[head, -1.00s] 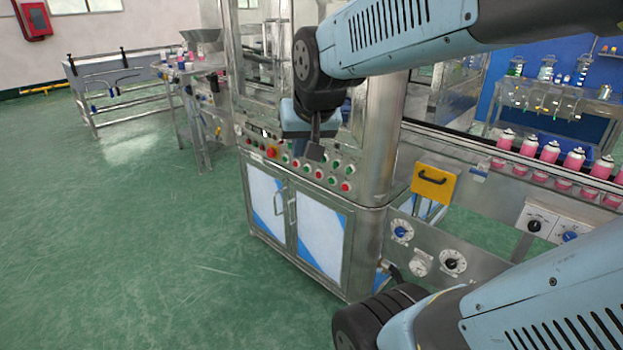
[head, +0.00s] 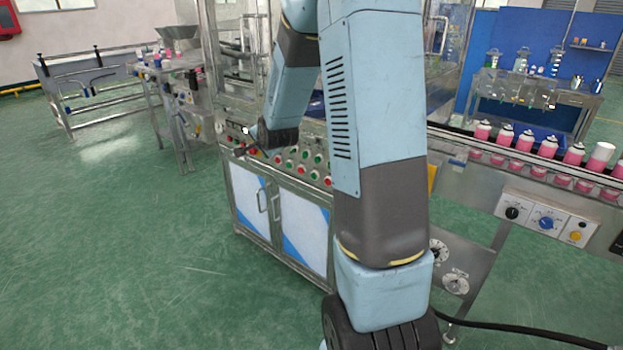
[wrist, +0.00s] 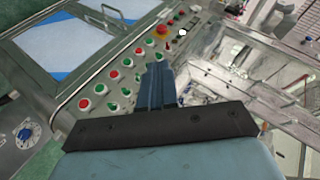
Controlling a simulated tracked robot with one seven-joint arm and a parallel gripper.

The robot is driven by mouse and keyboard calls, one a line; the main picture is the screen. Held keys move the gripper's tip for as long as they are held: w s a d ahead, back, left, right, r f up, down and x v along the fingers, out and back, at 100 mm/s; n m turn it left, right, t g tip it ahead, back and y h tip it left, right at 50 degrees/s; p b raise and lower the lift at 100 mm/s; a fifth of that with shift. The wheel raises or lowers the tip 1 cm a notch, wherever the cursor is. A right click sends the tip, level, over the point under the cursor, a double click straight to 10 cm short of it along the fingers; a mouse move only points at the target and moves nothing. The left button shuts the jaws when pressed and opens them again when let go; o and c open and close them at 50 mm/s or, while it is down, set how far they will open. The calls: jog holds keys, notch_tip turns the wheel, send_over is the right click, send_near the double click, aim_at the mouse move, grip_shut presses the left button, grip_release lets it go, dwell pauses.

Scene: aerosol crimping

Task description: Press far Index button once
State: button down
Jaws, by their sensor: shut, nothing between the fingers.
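The button panel (head: 303,171) on the steel crimping machine carries rows of red and green buttons. In the wrist view, the two rows run diagonally, with a red button (wrist: 84,103) near one end and a larger red knob (wrist: 161,30) near the other. The labels are too small to read, so I cannot tell which button is Index. My gripper (head: 243,150) is at the left part of the panel in the head view. Its fingers (wrist: 158,68) are shut and empty, over the panel's edge in the wrist view. I cannot tell whether they touch anything.
White-and-blue cabinet doors (head: 306,229) are below the panel. A conveyor with pink cans (head: 522,140) runs to the right. A control plate with knobs (head: 545,222) is on its front. Green floor (head: 120,240) is clear at left. My arm hides the machine's right part.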

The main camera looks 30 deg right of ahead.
aim_at(314, 176)
jog(key=w+d+f+m+t+h, duration=0.1)
jog(key=d+f+m, duration=0.3)
jog(key=f, duration=0.4)
jog(key=w+d+f+m+t+h, duration=0.1)
jog(key=w+d+f+m+h, duration=0.1)
jog(key=f+m, duration=0.5)
jog(key=w+d+f+m+t+h, duration=0.1)
jog(key=d+f+m+t+h, duration=0.1)
jog(key=d+f+m, duration=0.4)
notch_tip(314, 176, down, 4)
jog(key=shift+w+d+r+h, duration=0.25)
jog(key=shift+w+h, duration=0.05)
jog(key=shift+h, duration=0.2)
jog(key=shift+d, duration=0.1)
jog(key=w+d, duration=0.3)
jog(key=d, duration=0.5)
jog(key=shift+d, duration=0.15)
dwell(0.9)
jog(key=shift+w+d+r, duration=0.1)
jog(key=shift+w+d, duration=0.1)
jog(key=shift+d, duration=0.1)
